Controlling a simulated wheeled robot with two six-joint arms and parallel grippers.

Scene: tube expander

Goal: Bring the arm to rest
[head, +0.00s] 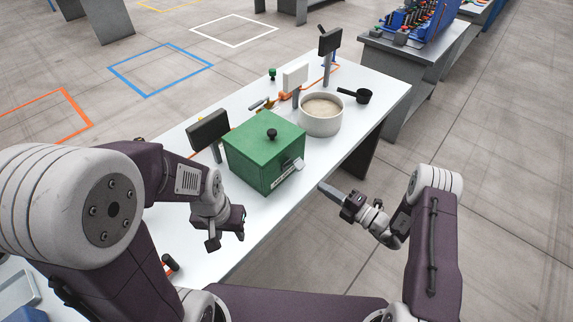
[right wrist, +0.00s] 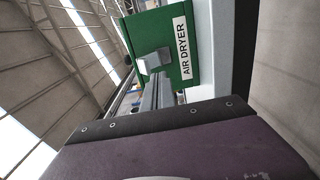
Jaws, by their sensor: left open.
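My left gripper (head: 226,242) is open and empty in the head view, pointing down near the front edge of the white table, left of and in front of the green box. My right gripper (head: 322,187) is past the table's front edge, right of the green box and apart from it in the head view. Its fingers lie side by side as one narrow bar, shut with nothing seen between them. The fingers also show in the right wrist view (right wrist: 157,95), in front of the green box.
The green box (head: 250,157), labelled AIR DRYER, has a black knob on its lid. Behind it on the white table (head: 224,258) stand a beige-filled white pot (head: 321,126), a black ladle (head: 362,95) and small panels on stands.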

